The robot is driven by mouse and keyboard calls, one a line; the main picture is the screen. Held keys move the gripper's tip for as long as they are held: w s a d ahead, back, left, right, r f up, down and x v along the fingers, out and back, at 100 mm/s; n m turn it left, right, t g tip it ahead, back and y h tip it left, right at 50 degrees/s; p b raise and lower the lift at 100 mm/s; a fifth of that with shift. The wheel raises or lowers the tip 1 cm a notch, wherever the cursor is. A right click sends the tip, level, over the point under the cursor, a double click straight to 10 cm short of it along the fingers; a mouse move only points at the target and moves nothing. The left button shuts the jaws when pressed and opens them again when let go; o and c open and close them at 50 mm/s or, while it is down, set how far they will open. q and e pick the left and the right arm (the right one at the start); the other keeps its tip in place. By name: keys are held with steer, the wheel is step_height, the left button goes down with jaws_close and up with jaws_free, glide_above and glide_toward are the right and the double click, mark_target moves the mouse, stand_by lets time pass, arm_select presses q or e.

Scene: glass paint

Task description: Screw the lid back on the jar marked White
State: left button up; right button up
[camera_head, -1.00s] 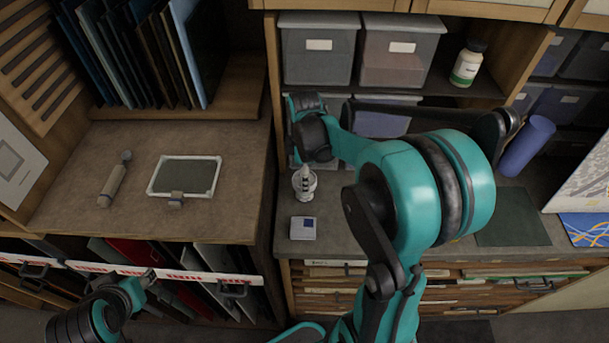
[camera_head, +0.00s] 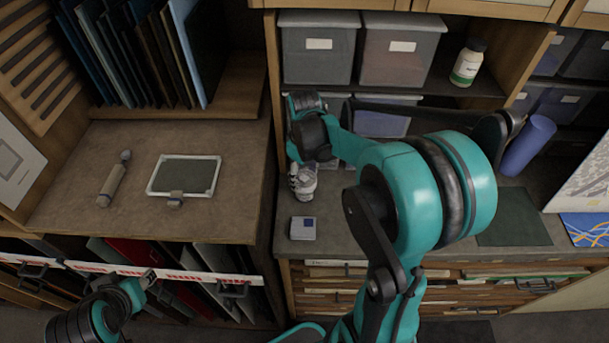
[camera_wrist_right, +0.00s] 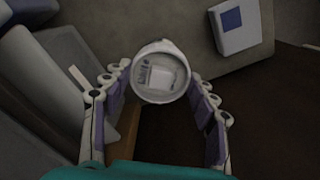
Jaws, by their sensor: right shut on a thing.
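A small whitish jar (camera_head: 305,191) stands on the counter below the shelf in the head view, partly covered by my right gripper (camera_head: 302,174). In the right wrist view a round pale lid (camera_wrist_right: 161,72) with a printed square on its top sits between the fingertips of my right gripper (camera_wrist_right: 160,82). The gripper is shut on it, one finger on each side. The jar body is mostly hidden beneath the lid in this view, and I cannot read its marking. My left gripper (camera_head: 148,280) is low at the left, away from the jar; its jaws are too small to judge.
A small white box with a blue square (camera_head: 303,228) lies in front of the jar; it also shows in the wrist view (camera_wrist_right: 237,24). Grey bins (camera_head: 318,50) and a white bottle (camera_head: 467,65) stand on the shelf. A dark green mat (camera_head: 514,217) lies at right.

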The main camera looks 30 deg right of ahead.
steer(key=shift+m, duration=1)
steer(key=shift+m, duration=1.1)
steer(key=m, duration=0.3)
steer(key=shift+m, duration=0.4)
steer(key=o, duration=1)
steer(key=shift+o, duration=0.4)
steer(key=shift+o, duration=1.2)
